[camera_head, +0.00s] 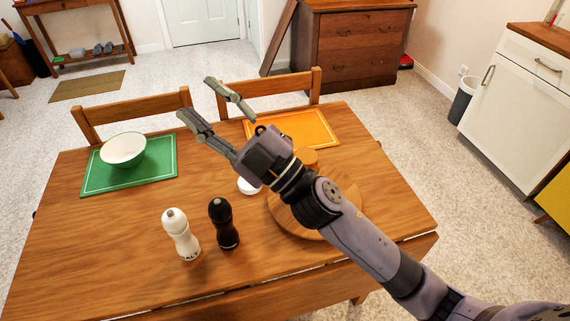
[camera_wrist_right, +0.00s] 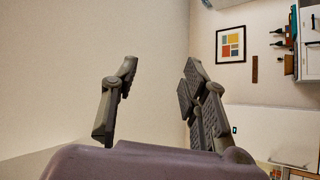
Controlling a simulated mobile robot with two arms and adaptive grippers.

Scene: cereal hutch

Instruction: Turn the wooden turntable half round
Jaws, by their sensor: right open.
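The wooden turntable (camera_head: 300,228) lies on the right half of the table (camera_head: 120,248). My right arm crosses above it and hides much of it. A round wooden-coloured item (camera_head: 308,158) and a small white item (camera_head: 248,187) show partly beside my gripper; I cannot tell whether they stand on the turntable. My right gripper (camera_head: 217,108) is open and empty, above the table and past the turntable toward the far edge. In the right wrist view its fingers (camera_wrist_right: 160,105) are apart with only wall behind them. My left gripper is not in view.
A white salt mill (camera_head: 180,234) and a black mill (camera_head: 223,224) stand left of the turntable. A white bowl (camera_head: 123,149) sits on a green placemat (camera_head: 155,169). An orange placemat (camera_head: 318,128) lies at the far side. Two chairs back the far edge. The table's front left is clear.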

